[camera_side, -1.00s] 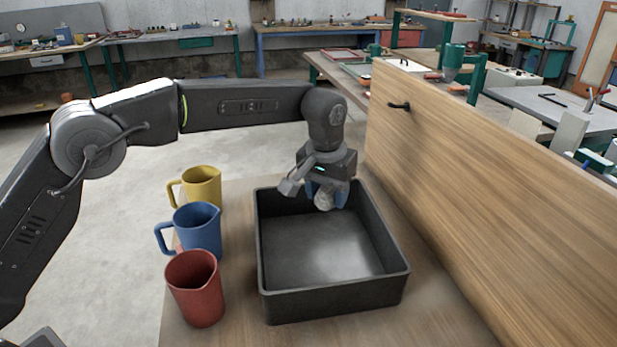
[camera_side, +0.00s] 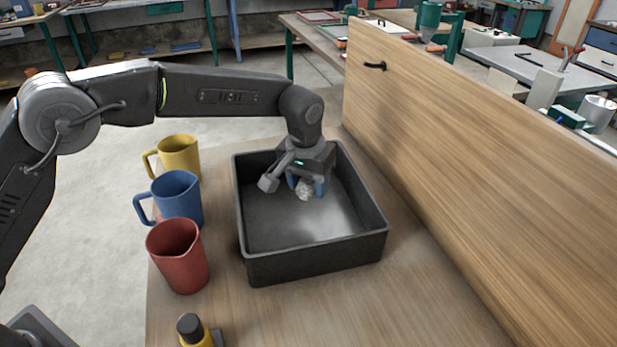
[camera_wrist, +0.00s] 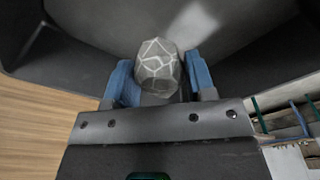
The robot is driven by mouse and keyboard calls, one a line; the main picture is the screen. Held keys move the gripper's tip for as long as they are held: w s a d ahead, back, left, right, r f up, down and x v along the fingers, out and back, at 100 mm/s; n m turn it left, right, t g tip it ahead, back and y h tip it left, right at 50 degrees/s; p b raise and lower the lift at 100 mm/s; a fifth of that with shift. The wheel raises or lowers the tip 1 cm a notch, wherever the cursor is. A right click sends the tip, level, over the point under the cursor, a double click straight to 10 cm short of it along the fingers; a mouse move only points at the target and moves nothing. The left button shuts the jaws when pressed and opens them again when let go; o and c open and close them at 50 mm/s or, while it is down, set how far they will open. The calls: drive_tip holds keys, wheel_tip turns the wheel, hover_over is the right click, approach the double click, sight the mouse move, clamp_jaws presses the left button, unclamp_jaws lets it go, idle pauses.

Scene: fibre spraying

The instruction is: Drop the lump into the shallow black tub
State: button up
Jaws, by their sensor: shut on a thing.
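The lump (camera_side: 304,190) is grey with pale vein-like lines and rounded, as the wrist view (camera_wrist: 157,66) shows. My gripper (camera_side: 306,187), with blue fingers, is shut on it; the fingers (camera_wrist: 160,80) stand on either side of the lump in the wrist view. The shallow black tub (camera_side: 315,258) stands on the wooden bench, and its inside is otherwise empty. The gripper and lump are inside the outline of the tub, toward its back. How far the lump is above the tub floor I cannot tell exactly.
Yellow (camera_side: 179,157), blue (camera_side: 177,198) and red (camera_side: 178,256) jugs stand in a row left of the tub. A yellow thing with a dark top (camera_side: 193,330) is at the front edge. A tall wooden panel (camera_side: 460,170) rises on the right.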

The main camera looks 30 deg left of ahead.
sight(304, 185)
drive_tip(key=o, duration=1)
drive_tip(key=shift+o, duration=0.2)
wheel_tip(304, 185, up, 14)
drive_tip(key=s, duration=0.1)
drive_tip(key=shift+s, duration=0.35)
drive_tip(key=s+a+r+t, duration=0.1)
drive_tip(key=s+a+r, duration=0.2)
drive_tip(key=s+a, duration=0.3)
drive_tip(key=s+a+r+t, duration=0.1)
drive_tip(key=s+a+r, duration=0.3)
drive_tip(key=s+a, duration=0.3)
drive_tip(key=s+a+f+t, duration=0.1)
drive_tip(key=s+a+f, duration=0.2)
drive_tip(key=s, duration=0.5)
drive_tip(key=s+a+f+t, duration=0.1)
drive_tip(key=s+a+f, duration=0.2)
drive_tip(key=s, duration=0.6)
wheel_tip(304, 185, down, 3)
drive_tip(key=shift+a+r, duration=0.1)
drive_tip(key=shift+a, duration=0.2)
